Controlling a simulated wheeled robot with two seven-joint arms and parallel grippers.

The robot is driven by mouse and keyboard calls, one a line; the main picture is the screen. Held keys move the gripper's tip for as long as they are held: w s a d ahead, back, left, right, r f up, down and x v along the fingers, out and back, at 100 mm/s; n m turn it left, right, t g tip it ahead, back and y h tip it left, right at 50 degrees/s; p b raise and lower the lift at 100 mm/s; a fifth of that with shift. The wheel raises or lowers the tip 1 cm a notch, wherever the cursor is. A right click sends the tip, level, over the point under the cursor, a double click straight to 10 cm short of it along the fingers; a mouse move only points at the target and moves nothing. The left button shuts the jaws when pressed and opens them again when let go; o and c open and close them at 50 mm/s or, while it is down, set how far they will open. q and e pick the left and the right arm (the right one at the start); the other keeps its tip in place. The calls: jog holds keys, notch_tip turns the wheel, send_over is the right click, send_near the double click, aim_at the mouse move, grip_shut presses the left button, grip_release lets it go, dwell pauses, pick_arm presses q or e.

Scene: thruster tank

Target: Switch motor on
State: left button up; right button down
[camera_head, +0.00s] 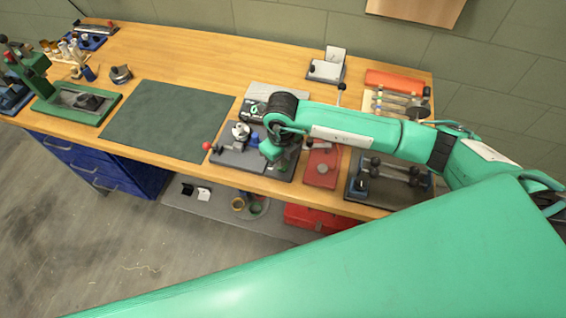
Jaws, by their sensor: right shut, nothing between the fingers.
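My right arm reaches in from the right, and its gripper (275,152) points down over a dark grey base unit (232,158). The fingers are small and partly hidden by the wrist, and they are shut and empty. The unit carries a metal round part (240,131), a blue part (254,139) and a lever with a red knob (206,146) at its left. I cannot make out a motor switch; the area under the gripper and wrist is hidden. A red fixture (321,165) stands just right of the gripper. My left gripper is not in view.
The wooden bench (190,60) holds a green mat (168,119), a green press (77,103) at the left, a rack with dark rollers (388,180) at the right and an orange box (394,82) behind. The mat is clear. A red toolbox (312,218) sits below.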

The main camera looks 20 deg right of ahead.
jog(key=shift+f+b, duration=0.85)
jog(key=shift+f, duration=0.1)
dwell(0.5)
jog(key=shift+r, duration=0.15)
jog(key=shift+r+p, duration=0.6)
jog(key=shift+r, duration=0.25)
jog(key=shift+r+p, duration=1.2)
jog(key=shift+r, duration=1.35)
